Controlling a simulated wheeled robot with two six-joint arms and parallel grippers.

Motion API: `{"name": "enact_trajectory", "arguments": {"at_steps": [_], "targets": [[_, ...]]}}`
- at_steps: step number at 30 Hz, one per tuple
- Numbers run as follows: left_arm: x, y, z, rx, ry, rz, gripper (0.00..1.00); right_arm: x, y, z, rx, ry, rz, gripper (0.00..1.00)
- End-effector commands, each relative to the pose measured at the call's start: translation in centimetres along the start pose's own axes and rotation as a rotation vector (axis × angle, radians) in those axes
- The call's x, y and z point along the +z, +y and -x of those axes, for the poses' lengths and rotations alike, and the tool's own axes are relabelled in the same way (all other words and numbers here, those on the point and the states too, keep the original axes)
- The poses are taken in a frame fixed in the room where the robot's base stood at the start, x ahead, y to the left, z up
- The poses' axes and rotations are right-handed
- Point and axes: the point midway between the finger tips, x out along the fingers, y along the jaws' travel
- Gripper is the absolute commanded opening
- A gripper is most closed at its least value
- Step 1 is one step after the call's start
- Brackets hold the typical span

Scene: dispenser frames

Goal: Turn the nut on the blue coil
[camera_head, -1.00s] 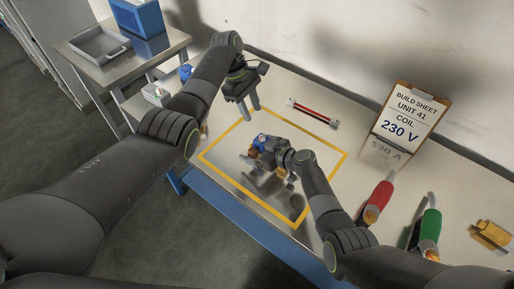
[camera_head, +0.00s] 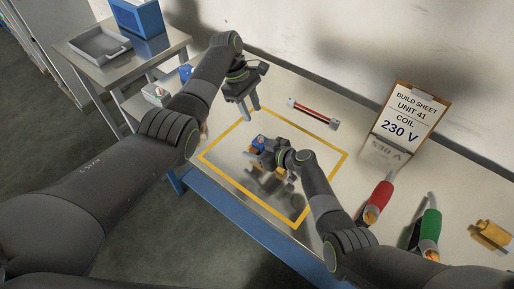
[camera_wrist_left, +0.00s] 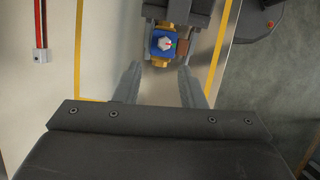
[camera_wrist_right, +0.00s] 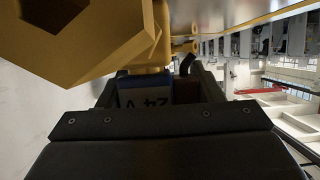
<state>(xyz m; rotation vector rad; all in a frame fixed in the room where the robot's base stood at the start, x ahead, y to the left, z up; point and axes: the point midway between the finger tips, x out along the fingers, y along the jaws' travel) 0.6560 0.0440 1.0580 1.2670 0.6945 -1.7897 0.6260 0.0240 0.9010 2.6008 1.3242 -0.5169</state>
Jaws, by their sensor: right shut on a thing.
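My right gripper (camera_head: 268,150) is shut on the coil from the side. In the right wrist view the coil (camera_wrist_right: 145,97) shows upside-down lettering that looks like 24 V between the fingers. My left gripper (camera_head: 250,108) is open and empty, its fingers pointing down, above and apart from the coil.
A red-and-black bar (camera_head: 313,113) lies behind the yellow tape (camera_head: 325,192). A red-handled tool (camera_head: 377,200), a green-handled tool (camera_head: 430,228) and a brass part (camera_head: 491,236) lie at right. A side table with a grey tray (camera_head: 99,52) stands at left.

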Motion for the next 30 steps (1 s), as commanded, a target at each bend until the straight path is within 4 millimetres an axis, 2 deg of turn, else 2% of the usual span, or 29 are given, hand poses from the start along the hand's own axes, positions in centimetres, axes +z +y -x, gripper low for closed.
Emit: {"name": "enact_trajectory", "arguments": {"at_steps": [13,15,19,23,30], "targets": [[0.0,0.0,0.0,0.000,0.000,0.000,0.36,0.1,-0.1,0.0,-0.002,-0.001,-0.003,0.19],[0.0,0.0,0.0,0.001,-0.001,-0.002,0.29,0.1,-0.1,0.0,-0.002,-0.001,-0.003,0.19],[-0.2,0.0,-0.5,0.023,-0.009,-0.046,0.29,0.1,-0.1,0.0,-0.002,-0.001,-0.003,0.19],[-0.7,-0.2,-1.8,0.085,-0.029,-0.173,0.29,0.1,-0.1,0.0,-0.002,-0.001,-0.003,0.19],[-1.7,-0.8,-4.3,0.279,-0.029,-0.527,0.29,0.1,-0.1,0.0,-0.002,-0.002,-0.003,0.19]]}}
